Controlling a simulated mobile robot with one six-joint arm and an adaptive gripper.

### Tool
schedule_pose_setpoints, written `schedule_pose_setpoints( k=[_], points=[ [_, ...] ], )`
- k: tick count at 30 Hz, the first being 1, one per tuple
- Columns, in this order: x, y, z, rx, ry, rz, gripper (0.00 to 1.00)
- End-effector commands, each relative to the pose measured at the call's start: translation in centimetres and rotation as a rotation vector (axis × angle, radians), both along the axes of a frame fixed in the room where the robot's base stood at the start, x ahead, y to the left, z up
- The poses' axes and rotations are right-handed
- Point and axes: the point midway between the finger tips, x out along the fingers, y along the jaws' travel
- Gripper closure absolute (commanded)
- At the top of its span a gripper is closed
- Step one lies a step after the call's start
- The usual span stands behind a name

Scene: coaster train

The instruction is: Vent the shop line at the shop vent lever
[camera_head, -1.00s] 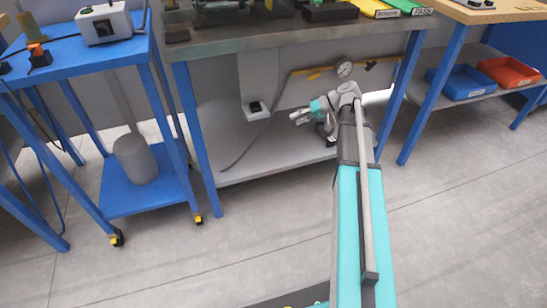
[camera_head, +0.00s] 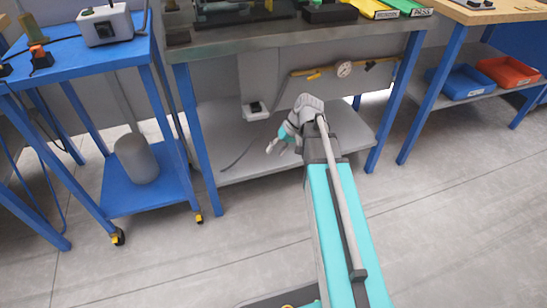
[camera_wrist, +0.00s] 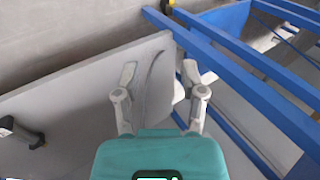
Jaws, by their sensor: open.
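A yellow line (camera_head: 300,73) runs along the panel under the middle bench, with a round white gauge (camera_head: 344,69) on it. A small yellow handle (camera_head: 314,76) sits just below the line, left of the gauge. A dark fitting (camera_head: 370,65) is on the line to the right. I cannot tell which of these is the shop vent lever. My gripper (camera_head: 275,145) is over the lower shelf, below and left of the gauge, apart from the line. In the wrist view my gripper (camera_wrist: 160,82) is open, with nothing between its fingers.
The grey lower shelf (camera_head: 235,165) has a dark hose (camera_head: 240,155) lying over it. A white box with a black switch (camera_head: 255,109) hangs above it. Blue bench legs (camera_head: 198,140) stand at both sides. A blue cart (camera_head: 120,195) with a grey cylinder (camera_head: 135,160) is at left.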

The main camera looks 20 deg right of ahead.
Motion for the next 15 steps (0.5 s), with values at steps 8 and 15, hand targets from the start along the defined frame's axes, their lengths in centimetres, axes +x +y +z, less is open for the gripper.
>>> schedule_pose_setpoints(
  k=[8, 15],
  points=[
    [-2.1, 1.5, -0.7, -0.110, 0.034, 0.001, 0.47],
    [-2.6, 1.9, -0.9, -0.148, 0.043, -0.001, 0.47]
  ],
)
